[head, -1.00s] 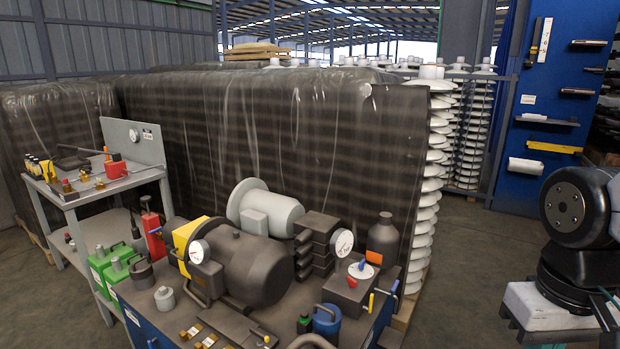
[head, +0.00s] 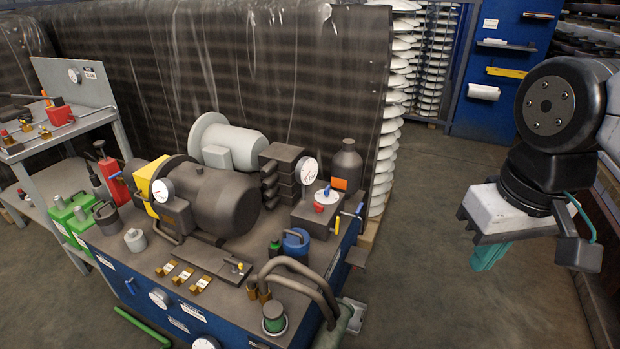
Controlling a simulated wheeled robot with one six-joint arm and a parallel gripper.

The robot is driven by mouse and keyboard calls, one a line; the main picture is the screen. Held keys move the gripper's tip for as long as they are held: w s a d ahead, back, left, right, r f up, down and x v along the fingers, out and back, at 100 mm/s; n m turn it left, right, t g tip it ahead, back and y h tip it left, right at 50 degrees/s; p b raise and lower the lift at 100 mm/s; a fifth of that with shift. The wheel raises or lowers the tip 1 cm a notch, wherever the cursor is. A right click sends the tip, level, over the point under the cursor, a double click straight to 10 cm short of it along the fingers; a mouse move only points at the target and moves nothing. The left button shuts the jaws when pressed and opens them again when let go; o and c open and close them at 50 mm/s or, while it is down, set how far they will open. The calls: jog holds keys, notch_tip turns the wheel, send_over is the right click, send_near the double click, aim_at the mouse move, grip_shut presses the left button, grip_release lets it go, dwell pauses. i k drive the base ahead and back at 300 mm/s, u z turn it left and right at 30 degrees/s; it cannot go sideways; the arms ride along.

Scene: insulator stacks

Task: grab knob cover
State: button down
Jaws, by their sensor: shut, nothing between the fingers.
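I cannot tell for sure which part is the knob cover. One candidate is a red knob on a white round disc (head: 326,198), on top of a dark box at the right of the blue-sided bench. Another is a round green cap (head: 274,318) near the bench's front edge, beside bent grey pipes. My gripper (head: 488,258) has teal fingers. It hangs at the right over bare floor, shut and empty, well apart from the bench and touching nothing.
The bench (head: 231,275) carries a large dark motor (head: 217,200), a blue canister (head: 296,245) and a dark bottle (head: 345,167). Bent pipes (head: 300,285) stick up at its front right. Wrapped insulator stacks (head: 250,70) stand behind. The floor (head: 425,230) between bench and gripper is clear.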

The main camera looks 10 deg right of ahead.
aim_at(137, 242)
jog(key=u, duration=1.25)
jog(key=k, duration=0.55)
jog(key=u, duration=0.65)
jog(key=i, duration=0.85)
jog(key=u, duration=0.85)
jog(key=i, duration=1.7)
jog(key=z, duration=0.65)
jog(key=i, duration=1.1)
jog(key=z, duration=1.25)
jog(key=i, duration=0.4)
jog(key=z, duration=0.25)
